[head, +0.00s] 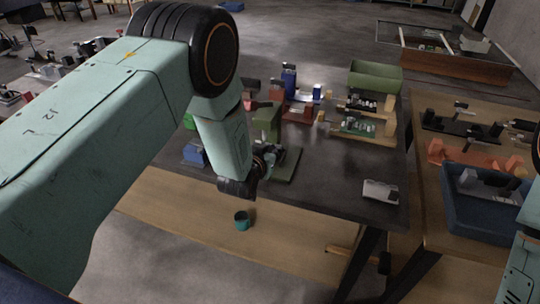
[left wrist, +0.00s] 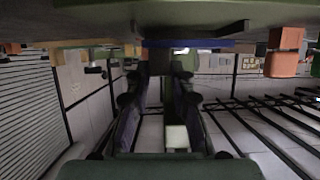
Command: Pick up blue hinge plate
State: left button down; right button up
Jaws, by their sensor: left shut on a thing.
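My left gripper (head: 264,162) is at the near left part of the dark workbench, low beside a green fixture (head: 267,118). The left wrist view shows its two dark fingers (left wrist: 165,64) with a narrow blue strip at their tips. This strip, seen edge-on, appears to be the blue hinge plate (left wrist: 192,43), and the fingers are shut on it. In the head view the gripper and arm hide the held piece. A separate blue block (head: 194,152) sits left of the gripper. My right gripper is not in view; only part of the right arm shows.
The dark workbench (head: 345,175) has clear room right of the gripper, with a pale device (head: 381,191) near its right edge. Several fixtures and a green bin (head: 375,78) stand farther back. A teal cup (head: 242,220) is below the bench's front edge. A blue tray (head: 475,228) lies right.

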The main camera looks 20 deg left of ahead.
pick_arm(q)
notch_tip(320, 180, up, 2)
jog(key=shift+r, duration=0.1)
jog(key=s, duration=1.8)
jog(key=shift+a+f+b, duration=0.25)
jog(key=shift+a+b, duration=0.1)
jog(key=shift+b, duration=0.05)
jog(key=shift+w, duration=0.1)
